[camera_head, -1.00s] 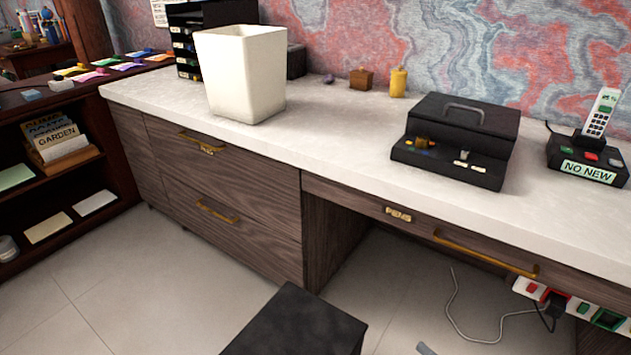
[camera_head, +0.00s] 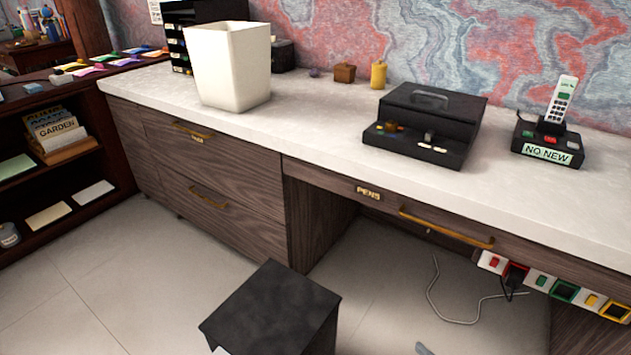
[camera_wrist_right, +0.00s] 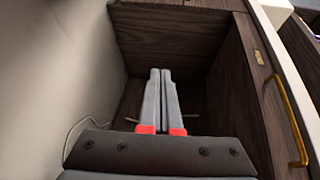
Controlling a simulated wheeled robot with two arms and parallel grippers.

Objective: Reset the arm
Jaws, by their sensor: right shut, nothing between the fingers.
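My right gripper (camera_head: 424,349) shows only as a small grey tip at the bottom edge of the head view. In the right wrist view its two grey fingers with red bands (camera_wrist_right: 160,95) lie side by side, shut and empty. They point toward the dark wooden knee space (camera_wrist_right: 195,85) under the desk, touching nothing that I can see. My left gripper is not in view.
The white desk top (camera_head: 330,125) holds a white bin (camera_head: 228,65), a black box with a handle (camera_head: 425,120) and a phone on its base (camera_head: 550,130). Drawers with brass handles (camera_head: 445,228) face me. Coloured sockets (camera_head: 555,285) and a cable (camera_head: 450,318) are below right. Floor at left is clear.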

